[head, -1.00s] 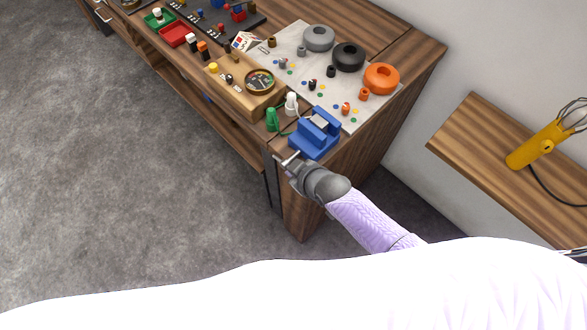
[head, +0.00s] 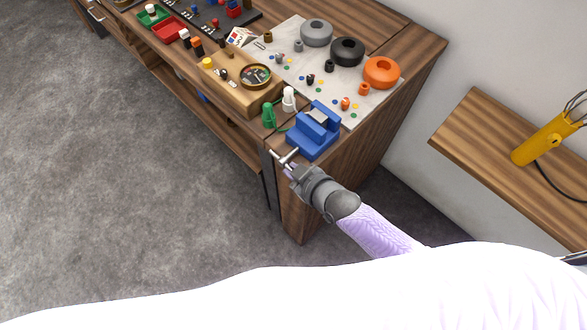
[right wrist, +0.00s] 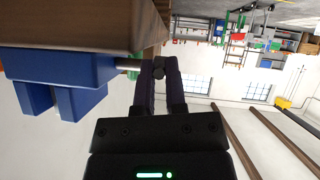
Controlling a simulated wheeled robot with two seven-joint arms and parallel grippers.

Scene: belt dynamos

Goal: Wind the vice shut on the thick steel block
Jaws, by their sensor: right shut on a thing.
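The blue vice (head: 312,142) is mounted at the near corner of the workbench. The grey steel block (head: 318,115) sits between its jaws; I cannot tell whether both jaws touch it. The silver winding handle (head: 282,157) sticks out of the vice's near side. My right gripper (head: 290,168) is at this handle, with its fingers shut on it. In the right wrist view the fingers (right wrist: 158,80) close around the handle's dark end, and the upside-down blue vice (right wrist: 65,85) is at the left. My left gripper is not in view.
A green piece (head: 268,115) and a white piece (head: 289,99) stand close beside the vice. A wooden block with a round gauge (head: 256,76) and a pale board (head: 290,60) with coloured rings lie behind. Open floor (head: 120,190) is at the left.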

